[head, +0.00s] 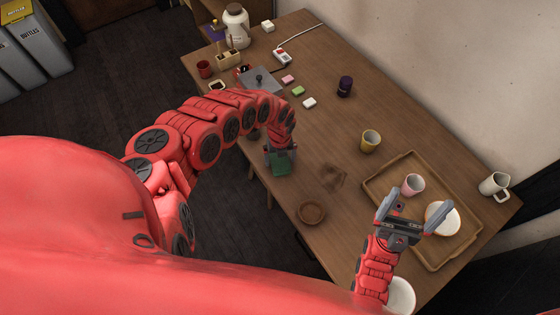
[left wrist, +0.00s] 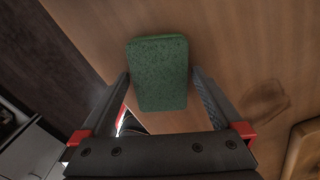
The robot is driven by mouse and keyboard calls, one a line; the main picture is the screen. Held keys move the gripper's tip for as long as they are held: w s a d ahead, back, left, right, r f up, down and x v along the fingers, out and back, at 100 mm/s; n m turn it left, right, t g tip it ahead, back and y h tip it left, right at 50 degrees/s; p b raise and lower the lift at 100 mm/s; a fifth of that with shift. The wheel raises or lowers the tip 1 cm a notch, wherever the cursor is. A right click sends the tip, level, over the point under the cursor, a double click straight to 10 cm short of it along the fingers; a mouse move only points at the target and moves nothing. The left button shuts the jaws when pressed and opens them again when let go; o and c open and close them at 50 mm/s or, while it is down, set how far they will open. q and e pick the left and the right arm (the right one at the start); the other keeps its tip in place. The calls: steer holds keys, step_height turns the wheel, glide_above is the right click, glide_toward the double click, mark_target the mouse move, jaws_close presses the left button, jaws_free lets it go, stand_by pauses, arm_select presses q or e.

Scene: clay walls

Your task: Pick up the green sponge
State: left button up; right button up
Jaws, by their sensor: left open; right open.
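The green sponge (head: 281,165) lies on the wooden table near its front edge in the head view, partly hidden by my left gripper (head: 280,153). In the left wrist view the green sponge (left wrist: 158,73) sits at the top middle, between and slightly beyond the fingertips of my left gripper (left wrist: 160,80). The left gripper is open, with one finger on each side of the sponge. My right gripper (head: 413,216) is open and empty over the tray area at the right.
A tray (head: 377,187) holds a pink cup (head: 413,184) and a white bowl (head: 443,218). A yellow mug (head: 370,141), a brown bowl (head: 312,213) and a dark jar (head: 345,86) stand on the table (head: 330,120). Small blocks lie farther back. A dark stain (head: 333,178) marks the tabletop.

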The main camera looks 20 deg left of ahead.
mark_target(279, 161)
arm_select(q)
steer(key=shift+c, duration=0.3)
steer(key=c, duration=1.1)
steer(key=shift+r, duration=0.2)
steer(key=shift+a+r, duration=0.1)
steer(key=shift+r, duration=0.45)
steer(key=shift+s+r, duration=0.25)
steer(key=shift+r, duration=1)
steer(key=s, duration=0.2)
steer(key=s+d, duration=0.1)
steer(key=s, duration=0.1)
steer(key=shift+s+d+r+p, duration=0.2)
steer(key=shift+s+p, duration=0.15)
steer(key=shift+p, duration=0.05)
steer(key=s+d+p, duration=0.1)
steer(key=s+p, duration=0.1)
steer(key=p, duration=0.1)
steer(key=s+p, duration=0.3)
steer(key=s+d+r+p, duration=0.1)
steer(key=s+p, duration=0.1)
steer(key=s, duration=0.1)
steer(key=shift+s+d+p, duration=0.1)
steer(key=shift+d+p, duration=0.25)
steer(key=shift+p, duration=0.05)
steer(key=shift+s+d+f+p, duration=0.1)
steer(key=shift+s+d+p, duration=0.05)
steer(key=shift+s+p, duration=0.3)
steer(key=shift+s+d+f+p, duration=0.1)
steer(key=shift+s+d+p, duration=0.05)
steer(key=shift+s+p, duration=0.3)
